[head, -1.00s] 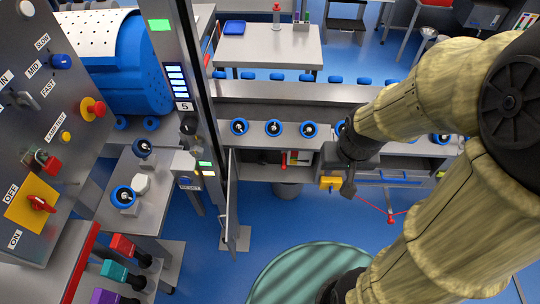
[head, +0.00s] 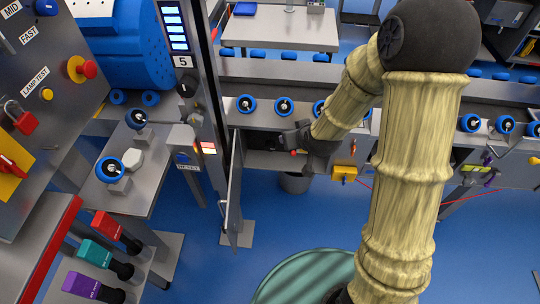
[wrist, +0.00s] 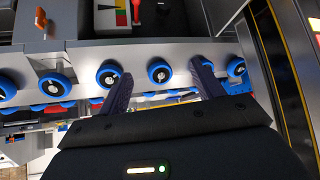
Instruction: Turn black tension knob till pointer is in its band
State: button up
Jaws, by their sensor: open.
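My gripper (head: 284,143) is in front of the open cabinet under the roller rail in the head view. In the wrist view its two dark fingers (wrist: 161,72) are apart, with nothing held between them. A gauge plate with red, yellow and white parts (wrist: 118,14) shows at the top of the wrist view, beyond the fingertips. In the head view my gripper and arm hide most of the cabinet inside.
Blue-rimmed rollers (head: 247,103) line the rail close to my gripper. The open cabinet door (head: 235,190) stands out to its left. A pillar with a lit display (head: 175,28) rises further left. A yellow box (head: 344,172) hangs to the right.

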jog(key=w+a+f+t+y+b, duration=0.1)
jog(key=w+a+f+t+b, duration=0.2)
jog(key=f, duration=0.4)
jog(key=w+a+f+t+b, duration=0.1)
jog(key=a+f+b, duration=0.3)
jog(key=f+b, duration=0.15)
jog(key=w+a+f+t+y+b, duration=0.1)
jog(key=w+a+f+t+b, duration=0.2)
jog(key=f, duration=0.4)
jog(key=m+t+h+b, duration=0.3)
jog(key=m+h+b, duration=0.15)
jog(key=b, duration=0.65)
send_near(269, 149)
jog(key=s, duration=0.5)
jog(key=shift+s+a+r+h, duration=0.1)
jog(key=shift+s+a+h, duration=0.1)
jog(key=shift+h, duration=0.15)
jog(key=shift+w, duration=0.1)
jog(key=w+b, duration=0.1)
jog(key=w, duration=0.4)
jog(key=w+b, duration=0.2)
jog(key=w, duration=0.4)
jog(key=w+b, duration=0.1)
jog(key=w, duration=0.4)
jog(key=shift+w+d+b, duration=0.15)
jog(key=shift+d+b, duration=0.15)
jog(key=shift+b, duration=0.05)
jog(key=shift+w, duration=0.55)
